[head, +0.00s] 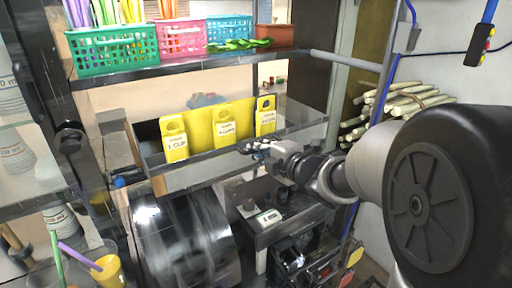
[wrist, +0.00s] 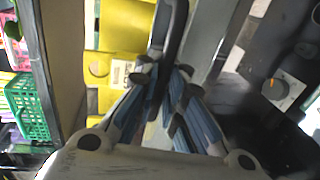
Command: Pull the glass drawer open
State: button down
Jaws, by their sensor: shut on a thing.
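The glass drawer (head: 312,135) is a long grey-framed box below the upper shelf in the head view. Several yellow tags (head: 224,127) with printed labels stand along its front; one reads "1 CUP". My gripper (head: 258,150) is at the drawer's front, just below the right-hand tag. In the wrist view, the blue-grey fingers of my gripper (wrist: 163,82) are closed around a dark bar (wrist: 174,28) that runs along the drawer front. The fingers hide part of the bar, and how far the drawer stands out is hard to tell.
A shelf above holds a green basket (head: 115,48), a pink basket (head: 183,38) and a blue basket (head: 230,30). Sugarcane sticks (head: 405,103) are stacked at the right. A dark, shiny rounded machine part (head: 185,240) and a small stand (head: 268,217) are below the drawer.

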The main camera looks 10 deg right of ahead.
jog(key=shift+r, duration=0.1)
jog(key=c, duration=1.7)
grip_release()
jog(key=v, duration=1.2)
